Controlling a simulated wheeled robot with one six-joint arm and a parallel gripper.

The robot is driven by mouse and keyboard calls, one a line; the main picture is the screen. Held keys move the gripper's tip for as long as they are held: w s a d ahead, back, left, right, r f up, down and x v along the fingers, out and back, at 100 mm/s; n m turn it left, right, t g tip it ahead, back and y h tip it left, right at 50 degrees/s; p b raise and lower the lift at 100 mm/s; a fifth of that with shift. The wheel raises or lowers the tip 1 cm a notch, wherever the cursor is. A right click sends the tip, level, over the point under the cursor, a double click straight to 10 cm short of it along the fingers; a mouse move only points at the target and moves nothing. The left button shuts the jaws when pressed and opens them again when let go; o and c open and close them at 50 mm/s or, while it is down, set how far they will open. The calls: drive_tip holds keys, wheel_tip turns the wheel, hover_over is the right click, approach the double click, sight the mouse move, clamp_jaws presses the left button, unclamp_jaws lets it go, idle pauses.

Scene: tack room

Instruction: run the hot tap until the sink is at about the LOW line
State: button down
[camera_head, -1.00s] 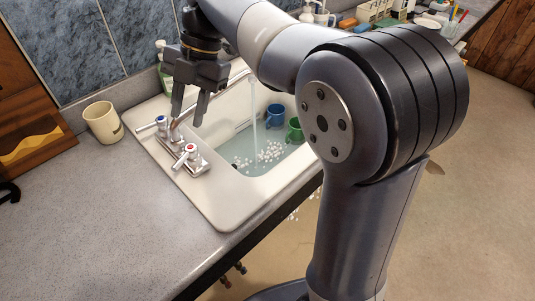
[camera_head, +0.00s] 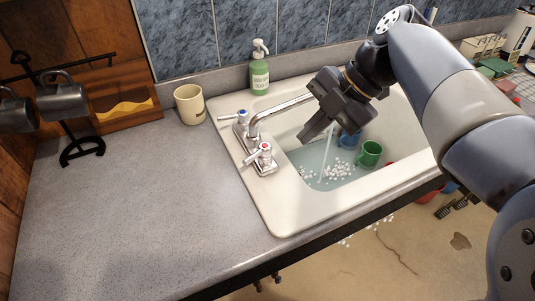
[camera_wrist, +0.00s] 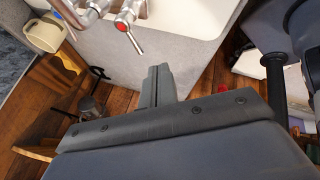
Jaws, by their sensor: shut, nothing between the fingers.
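The cream sink (camera_head: 285,215) is set in the grey counter and holds pale water (camera_head: 325,172) with white foam bits. A thin stream (camera_head: 326,150) falls into it. The chrome tap (camera_head: 285,107) has a red-marked hot handle (camera_head: 264,150) and a blue-marked cold handle (camera_head: 241,118); the spout's end is hidden behind my gripper (camera_head: 310,133). My gripper is shut and empty above the basin, right of the handles and apart from them. The wrist view shows the red-marked handle (camera_wrist: 125,26) beyond the shut fingers (camera_wrist: 158,85). I cannot make out the LOW line.
A blue mug (camera_head: 349,139) and a green mug (camera_head: 369,154) sit in the sink. A cream mug (camera_head: 189,105) and a green soap bottle (camera_head: 259,72) stand behind the tap. A mug rack (camera_head: 80,145) stands at left. The counter (camera_head: 150,210) in front is clear.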

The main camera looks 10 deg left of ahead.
sight(256, 156)
drive_tip(key=x, duration=0.3)
drive_tip(key=w+a+p+x, duration=0.1)
drive_tip(key=x, duration=0.3)
drive_tip(key=r+x, duration=0.1)
drive_tip(key=x, duration=0.3)
drive_tip(key=shift+w+a+f, duration=0.1)
drive_tip(key=shift+w+a, duration=0.2)
drive_tip(key=shift+w, duration=0.05)
drive_tip(key=shift+w+a+f+p, duration=0.15)
drive_tip(key=shift+w+a+p, duration=0.15)
drive_tip(key=shift+a, duration=0.2)
